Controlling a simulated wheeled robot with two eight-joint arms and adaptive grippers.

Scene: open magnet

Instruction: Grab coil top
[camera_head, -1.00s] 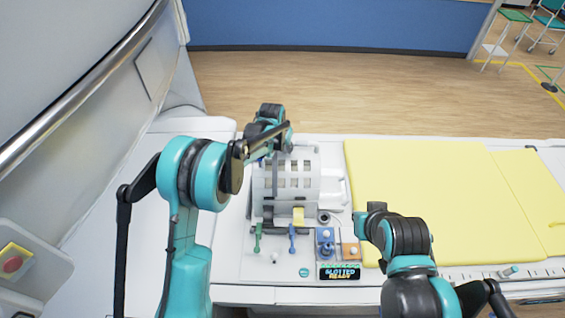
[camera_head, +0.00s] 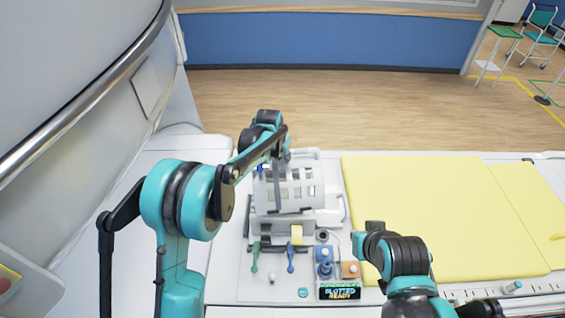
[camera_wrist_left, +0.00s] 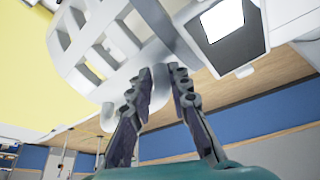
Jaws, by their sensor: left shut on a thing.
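The coil top (camera_head: 303,185) is a white, cage-like half shell with rectangular openings, above the coil base (camera_head: 312,222) on the table. It sits tilted, with a dark gap showing under its front edge. My left gripper (camera_head: 283,158) reaches over it from behind and is shut on its grey rim bar. In the left wrist view, the two dark fingers of the gripper (camera_wrist_left: 161,72) close around part of the coil top (camera_wrist_left: 95,45). My right arm stands to the right of the coil; its fingers are hidden, so I cannot tell their state.
In front of the coil are green and blue levers (camera_head: 290,258), a blue knob block (camera_head: 324,262), an orange block (camera_head: 351,269) and a small display (camera_head: 340,291). A yellow mat (camera_head: 430,210) lies to the right. The scanner wall (camera_head: 70,150) rises at left.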

